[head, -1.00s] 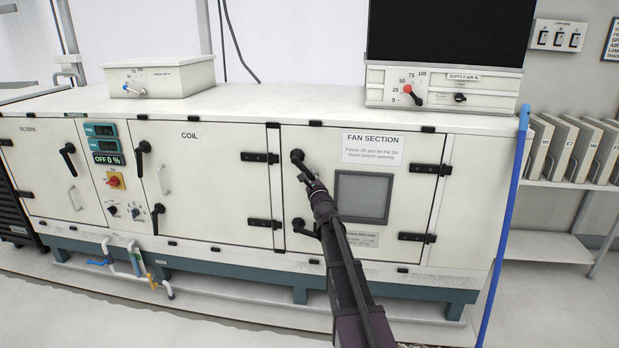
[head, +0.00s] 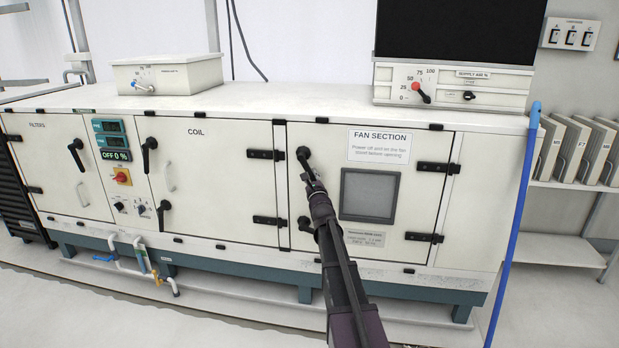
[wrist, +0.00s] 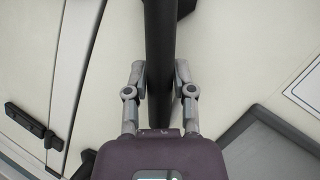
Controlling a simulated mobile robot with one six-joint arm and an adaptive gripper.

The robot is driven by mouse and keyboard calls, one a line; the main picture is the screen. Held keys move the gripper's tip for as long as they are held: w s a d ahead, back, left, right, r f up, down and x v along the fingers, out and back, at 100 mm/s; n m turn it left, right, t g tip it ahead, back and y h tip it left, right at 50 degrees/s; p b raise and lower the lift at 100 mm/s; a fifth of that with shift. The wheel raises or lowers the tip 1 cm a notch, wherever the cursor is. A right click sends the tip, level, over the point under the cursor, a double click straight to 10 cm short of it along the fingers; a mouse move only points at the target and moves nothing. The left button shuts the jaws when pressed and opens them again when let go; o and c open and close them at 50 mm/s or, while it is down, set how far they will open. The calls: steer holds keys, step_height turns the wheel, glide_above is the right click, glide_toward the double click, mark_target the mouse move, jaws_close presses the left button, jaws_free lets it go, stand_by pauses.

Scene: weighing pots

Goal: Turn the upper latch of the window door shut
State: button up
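The window door (head: 425,185) is the pale "FAN SECTION" panel with a grey window (head: 370,194). Its upper latch (head: 303,153) is a black lever at the door's upper left, hanging down and slightly right from its pivot. My gripper (head: 314,183) is at the lever's lower end and hides part of it. In the wrist view, the black lever (wrist: 160,45) runs between the two grey fingers, which appear to touch both sides. The door's lower latch (head: 304,225) shows beside my gripper, partly hidden. The door looks closed.
Black hinges (head: 424,168) are on the door's right side; the coil door's hinges (head: 266,154) lie left of the latch. A blue pipe (head: 517,220) stands at the cabinet's right end. A control box (head: 450,82) sits on top. The floor in front is clear.

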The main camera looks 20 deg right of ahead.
steer(key=o, duration=0.3)
steer(key=shift+o, duration=0.2)
steer(key=shift+s+d, duration=0.1)
steer(key=shift+d, duration=0.05)
